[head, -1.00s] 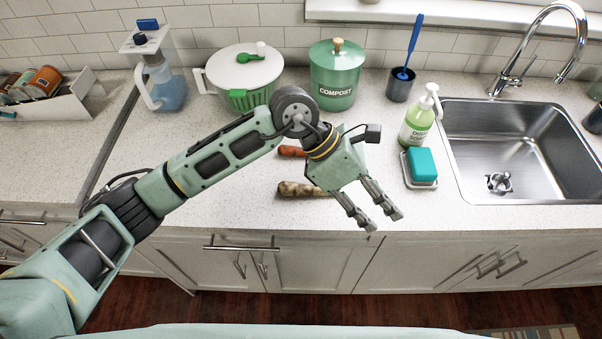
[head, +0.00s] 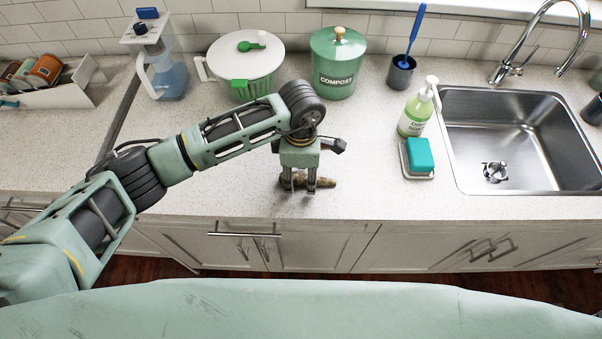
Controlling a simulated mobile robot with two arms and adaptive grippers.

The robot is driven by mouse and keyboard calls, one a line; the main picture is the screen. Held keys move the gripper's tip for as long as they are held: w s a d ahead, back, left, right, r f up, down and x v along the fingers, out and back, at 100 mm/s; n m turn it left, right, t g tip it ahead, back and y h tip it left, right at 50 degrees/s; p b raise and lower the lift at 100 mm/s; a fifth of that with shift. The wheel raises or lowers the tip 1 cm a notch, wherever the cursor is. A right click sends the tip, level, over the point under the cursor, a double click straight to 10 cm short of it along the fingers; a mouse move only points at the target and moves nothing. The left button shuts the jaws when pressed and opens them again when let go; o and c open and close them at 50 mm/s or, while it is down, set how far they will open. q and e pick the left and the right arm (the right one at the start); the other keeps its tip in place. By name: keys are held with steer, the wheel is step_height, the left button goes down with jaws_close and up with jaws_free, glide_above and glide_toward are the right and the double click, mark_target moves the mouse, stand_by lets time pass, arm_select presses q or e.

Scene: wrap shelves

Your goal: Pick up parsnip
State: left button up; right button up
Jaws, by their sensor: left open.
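The parsnip (head: 326,182), a mottled tan-brown root, lies on the counter near its front edge in the head view. My left gripper (head: 299,188) points down at it, with its two fingers spread along the parsnip's length and partly in front of it. The fingers are open. I cannot tell whether they touch the parsnip. The gripper and wrist hide part of it. My right gripper is not in view.
A green compost bin (head: 337,68) and a white-lidded green bowl (head: 247,70) stand behind my arm. The soap bottle (head: 416,108), teal sponge (head: 419,155) and sink (head: 515,140) are to the right. The counter (head: 375,195) between parsnip and sponge is clear.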

arm_select(q)
steer(key=shift+f, duration=0.15)
jaws_close()
stand_by(0.4)
